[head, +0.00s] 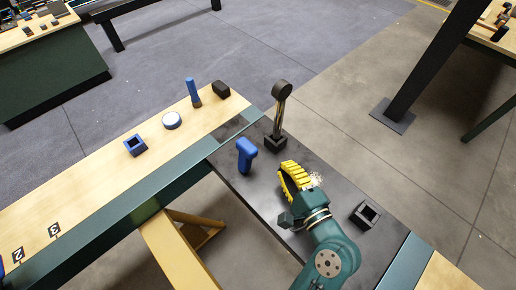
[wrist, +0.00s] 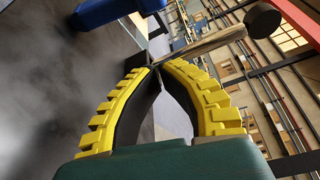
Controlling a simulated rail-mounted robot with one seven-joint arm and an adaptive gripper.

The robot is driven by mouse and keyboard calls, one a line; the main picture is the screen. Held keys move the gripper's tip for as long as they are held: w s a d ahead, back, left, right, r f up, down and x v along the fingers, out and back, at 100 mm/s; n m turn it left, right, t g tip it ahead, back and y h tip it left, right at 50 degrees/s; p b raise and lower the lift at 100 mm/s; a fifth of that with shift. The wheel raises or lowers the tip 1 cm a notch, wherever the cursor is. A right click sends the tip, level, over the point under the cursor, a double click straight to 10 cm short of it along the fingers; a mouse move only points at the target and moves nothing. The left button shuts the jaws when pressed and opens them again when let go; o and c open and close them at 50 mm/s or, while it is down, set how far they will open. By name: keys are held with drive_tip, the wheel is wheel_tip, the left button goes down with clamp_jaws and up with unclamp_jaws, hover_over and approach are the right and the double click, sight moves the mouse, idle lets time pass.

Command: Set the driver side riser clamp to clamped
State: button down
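A lever with a round dark knob (head: 282,89) and a pale metal shaft stands nearly upright from a black block on the dark plate (head: 330,190). No label is readable on it, so I cannot tell whether it is the driver side riser clamp. My gripper (head: 286,168) has yellow ribbed fingers and is low over the plate, just in front of the lever's base. In the wrist view the fingertips (wrist: 155,66) meet with nothing visible between them. The lever's shaft (wrist: 205,44) runs just beyond the tips, up to its dark knob (wrist: 262,20); contact cannot be told.
A blue upright handle (head: 246,153) stands on the plate left of my gripper. A black square socket (head: 367,214) sits at right. The wooden bench (head: 90,190) holds a blue square block (head: 135,145), a round white-topped piece (head: 172,120), a blue-handled piece (head: 192,92) and a black block (head: 221,88).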

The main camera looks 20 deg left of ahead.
sight(245, 159)
drive_tip(key=shift+a, duration=0.1)
drive_tip(key=b+x, duration=0.1)
drive_tip(key=x, duration=0.4)
drive_tip(key=b+x, duration=0.2)
drive_tip(key=x, duration=0.3)
drive_tip(key=shift+a+f+b, duration=0.15)
drive_tip(key=shift+f+b, duration=0.1)
drive_tip(key=shift+b, duration=0.05)
drive_tip(key=s, duration=0.2)
drive_tip(key=s+a+r, duration=0.1)
drive_tip(key=shift+s, duration=0.3)
drive_tip(key=shift+a+r, duration=0.1)
drive_tip(key=shift+s+r+n+b, duration=0.15)
drive_tip(key=shift+s+n+b, duration=0.1)
drive_tip(key=shift+n+b, duration=0.05)
